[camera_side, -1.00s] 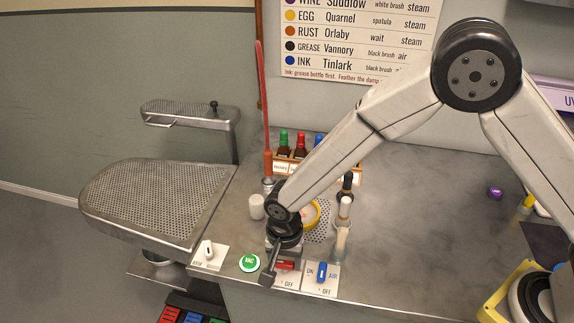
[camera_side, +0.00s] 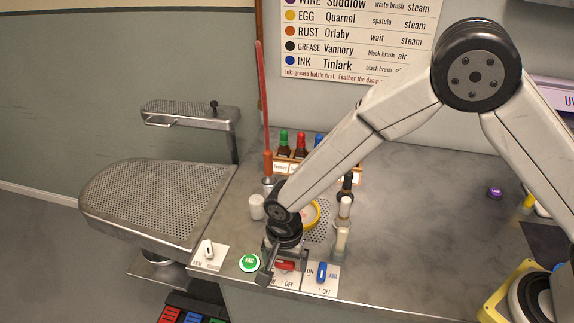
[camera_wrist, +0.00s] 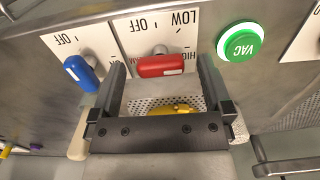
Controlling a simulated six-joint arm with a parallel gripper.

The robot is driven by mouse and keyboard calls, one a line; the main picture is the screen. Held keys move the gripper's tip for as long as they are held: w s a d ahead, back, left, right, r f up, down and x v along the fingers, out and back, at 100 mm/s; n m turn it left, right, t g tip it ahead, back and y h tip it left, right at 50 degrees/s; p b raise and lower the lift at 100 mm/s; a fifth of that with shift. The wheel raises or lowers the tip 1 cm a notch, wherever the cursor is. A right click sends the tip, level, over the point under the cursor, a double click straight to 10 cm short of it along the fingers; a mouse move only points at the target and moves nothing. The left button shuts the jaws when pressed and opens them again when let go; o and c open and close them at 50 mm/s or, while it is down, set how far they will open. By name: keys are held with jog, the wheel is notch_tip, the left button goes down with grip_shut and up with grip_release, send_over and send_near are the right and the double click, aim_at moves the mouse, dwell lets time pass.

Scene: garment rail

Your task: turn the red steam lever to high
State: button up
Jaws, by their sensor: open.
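The red steam lever (camera_wrist: 166,66) lies crosswise on a white plate (camera_wrist: 155,22) in the wrist view. My gripper (camera_wrist: 163,78) is open, with one finger on each side of the red handle. I see gaps between the handle and the fingers, though contact is hard to judge. In the side view the red lever (camera_side: 286,265) shows just right of my gripper (camera_side: 276,268), which hides part of its plate.
A blue AIR lever (camera_wrist: 80,72) stands close beside the red one. A green VAC button (camera_wrist: 239,42) is on the other side. Bottles (camera_side: 300,146) and brushes (camera_side: 342,212) stand behind my gripper. The counter to the right (camera_side: 420,220) is mostly clear.

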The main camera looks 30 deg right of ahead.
aim_at(285, 262)
jog(key=shift+r, duration=0.15)
jog(key=shift+r, duration=3.75)
jog(key=s+d+r+n+t, duration=0.1)
jog(key=s+d+n, duration=0.3)
jog(key=d, duration=0.8)
jog(key=s+d+r+n+t, duration=0.1)
jog(key=s+d+r+n, duration=0.3)
jog(key=d, duration=0.8)
jog(key=shift+s+d+n+t, duration=0.25)
jog(key=shift+s+n, duration=0.35)
jog(key=shift+s, duration=0.4)
